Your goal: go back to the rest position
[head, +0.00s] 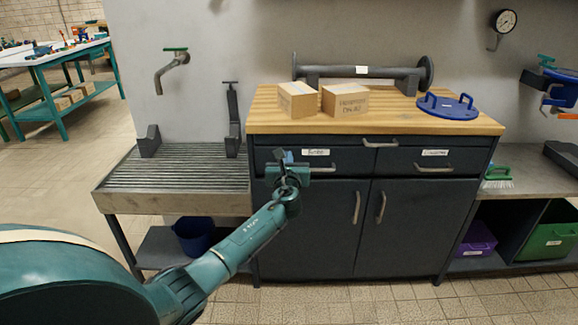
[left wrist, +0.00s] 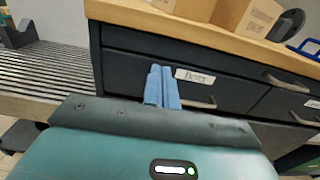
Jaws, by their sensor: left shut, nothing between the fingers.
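My left gripper (head: 285,158) is in front of the left drawer (head: 326,161) of the dark cabinet (head: 315,220) in the head view. Its two blue fingers are together and hold nothing. In the left wrist view the shut fingers (left wrist: 162,87) point at the drawer front, just left of its white label (left wrist: 195,76). I cannot tell whether the fingertips touch the drawer. The left drawer looks closed. My right gripper is not in view.
Two cardboard boxes (head: 345,100), a flanged pipe (head: 360,72) and a blue lid (head: 447,106) lie on the wooden top (head: 400,122). A slatted drain bench (head: 175,170) stands left, with a blue bucket (head: 194,235) below. Open tiled floor (head: 60,180) lies further left.

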